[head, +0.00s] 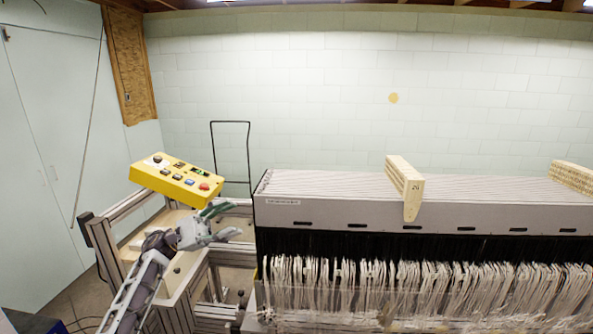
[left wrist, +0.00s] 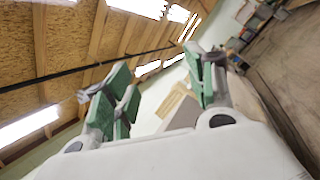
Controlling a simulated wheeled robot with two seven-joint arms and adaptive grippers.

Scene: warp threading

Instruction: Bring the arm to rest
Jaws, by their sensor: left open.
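My left arm (head: 140,285) comes in from the lower left of the head view. My left gripper (head: 226,222) is over the metal frame, just left of the threading machine's grey housing (head: 330,210). Its green-padded fingers are spread and nothing shows between them. In the left wrist view the two green-padded fingers of the left gripper (left wrist: 160,88) stand well apart, with the wooden ceiling and a pale wall behind them. My right gripper is not in view.
A yellow control box (head: 176,178) with buttons sits above the metal frame (head: 113,232), behind my left gripper. White warp threads (head: 420,287) hang in a dense row along the machine. A wooden block (head: 405,182) rests on the housing. Open floor shows at the lower left.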

